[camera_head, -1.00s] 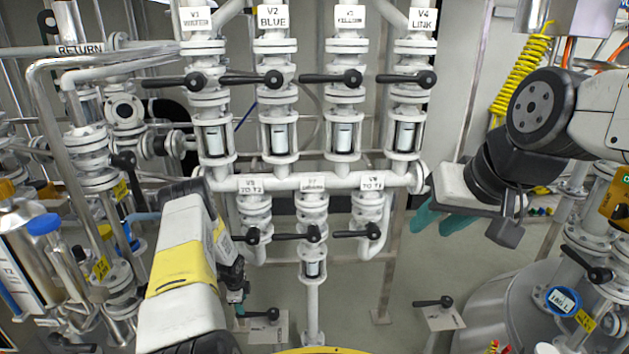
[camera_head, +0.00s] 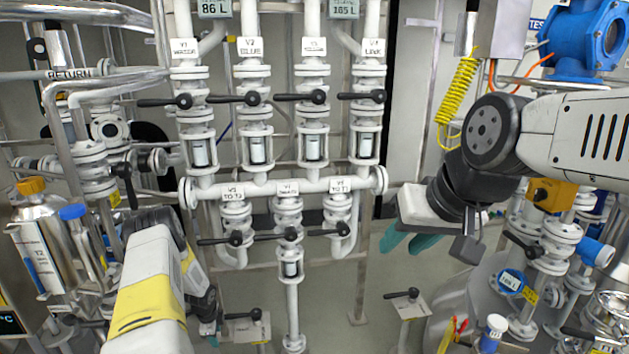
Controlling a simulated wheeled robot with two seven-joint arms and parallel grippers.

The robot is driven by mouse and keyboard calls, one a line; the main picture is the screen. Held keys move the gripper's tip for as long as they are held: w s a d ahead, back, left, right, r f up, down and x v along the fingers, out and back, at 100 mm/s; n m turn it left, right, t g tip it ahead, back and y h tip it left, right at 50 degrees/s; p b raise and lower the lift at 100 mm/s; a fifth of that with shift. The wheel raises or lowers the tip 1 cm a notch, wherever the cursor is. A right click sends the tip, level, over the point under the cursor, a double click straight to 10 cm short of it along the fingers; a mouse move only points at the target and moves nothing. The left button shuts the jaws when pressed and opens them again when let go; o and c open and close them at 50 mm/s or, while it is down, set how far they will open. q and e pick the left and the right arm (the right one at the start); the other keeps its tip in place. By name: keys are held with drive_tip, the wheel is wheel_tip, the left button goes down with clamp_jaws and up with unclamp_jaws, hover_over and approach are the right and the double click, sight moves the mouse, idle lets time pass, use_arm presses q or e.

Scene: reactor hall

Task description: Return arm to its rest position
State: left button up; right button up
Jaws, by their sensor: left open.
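My left arm, white with a yellow band, comes up from the lower left. Its left gripper (camera_head: 208,328) is small and mostly hidden behind the forearm; only a bit of teal finger shows, low in front of the valve rack. It is open. My right arm reaches in from the right edge, bent at a dark joint. Its right gripper (camera_head: 408,242) points down and left, with teal fingers right of the valve rack. Nothing shows in its fingers, and their gap is unclear from this side.
A white valve rack (camera_head: 270,187) with black handles and sight glasses fills the middle. Pipes and a metal canister (camera_head: 45,250) crowd the left. A grey tank (camera_head: 470,300) and a yellow coiled hose (camera_head: 457,90) are at right. Grey floor shows between rack and tank.

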use_arm(q)
drive_tip(key=w+d+r+n+t, duration=0.1)
drive_tip(key=w+r+n, duration=0.1)
drive_tip(key=r, duration=0.9)
drive_tip(key=w+r+n, duration=0.2)
drive_tip(key=r, duration=1)
drive_tip(key=s+d+r+n, duration=0.2)
drive_tip(key=d+r, duration=0.1)
drive_tip(key=r, duration=0.7)
drive_tip(key=s+d+r+n, duration=0.1)
drive_tip(key=s+d+r, duration=0.15)
drive_tip(key=r, duration=0.65)
drive_tip(key=s+d+r+n+t, duration=0.2)
drive_tip(key=s+d+r+n, duration=0.35)
drive_tip(key=s+r, duration=0.7)
drive_tip(key=s+d+r+n+h, duration=0.1)
drive_tip(key=s+d+r, duration=0.1)
drive_tip(key=s, duration=0.4)
drive_tip(key=s+d+r+n, duration=0.1)
drive_tip(key=s+d+r, duration=0.1)
drive_tip(key=s, duration=0.4)
drive_tip(key=s+d+r+n+t+h, duration=0.1)
drive_tip(key=s+d+r, duration=0.1)
drive_tip(key=s+d, duration=0.2)
drive_tip(key=shift+s+d+r+h, duration=0.3)
drive_tip(key=shift+s+d+r, duration=0.1)
drive_tip(key=shift+s, duration=0.65)
